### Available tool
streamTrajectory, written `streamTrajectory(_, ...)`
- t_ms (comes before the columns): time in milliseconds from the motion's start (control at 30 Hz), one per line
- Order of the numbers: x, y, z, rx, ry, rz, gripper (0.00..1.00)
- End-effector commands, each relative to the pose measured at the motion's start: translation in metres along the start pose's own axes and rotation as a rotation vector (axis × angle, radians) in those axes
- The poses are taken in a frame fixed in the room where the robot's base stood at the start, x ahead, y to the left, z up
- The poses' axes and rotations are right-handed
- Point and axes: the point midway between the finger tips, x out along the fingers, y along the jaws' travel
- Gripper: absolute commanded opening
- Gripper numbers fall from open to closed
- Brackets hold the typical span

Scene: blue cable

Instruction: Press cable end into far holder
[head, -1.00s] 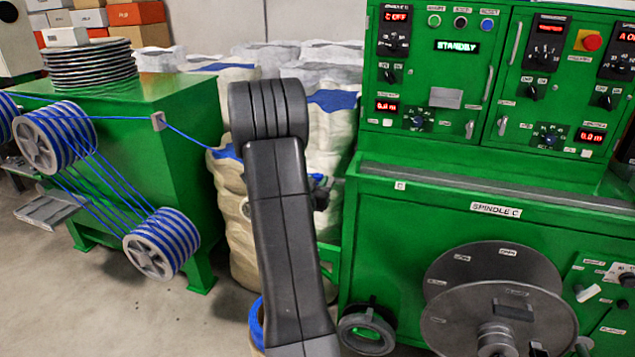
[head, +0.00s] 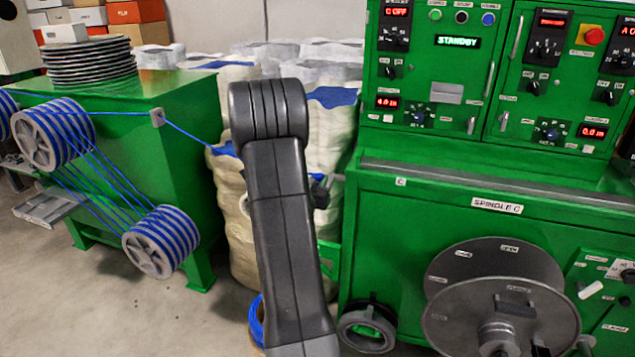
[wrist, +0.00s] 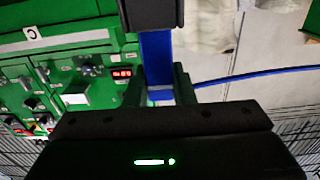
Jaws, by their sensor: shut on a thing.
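My gripper (head: 320,190) is mostly hidden behind my own arm in the head view. In the wrist view its two dark fingers (wrist: 159,88) are shut on a blue piece, the cable end (wrist: 156,52). The blue cable (wrist: 238,78) runs off to the right from there. In the head view the cable (head: 190,132) passes through a small grey guide (head: 158,118) on the left green machine and goes behind my arm. I cannot pick out the far holder with certainty. Whether the cable end touches anything beyond the fingers is hidden.
The green Spindle C machine (head: 430,235) stands right of my arm, with a large grey reel (head: 495,280) in front. Several pale sacks (head: 335,140) stand behind my arm. The left green machine (head: 165,165) carries cable-wound reels (head: 160,242). Open floor lies at the lower left.

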Motion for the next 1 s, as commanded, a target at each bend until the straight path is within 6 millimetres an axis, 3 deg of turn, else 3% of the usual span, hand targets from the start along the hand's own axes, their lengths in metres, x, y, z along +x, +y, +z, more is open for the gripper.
streamTrajectory(1000,0.000,0.000,0.016,0.000,0.000,0.000,0.00)
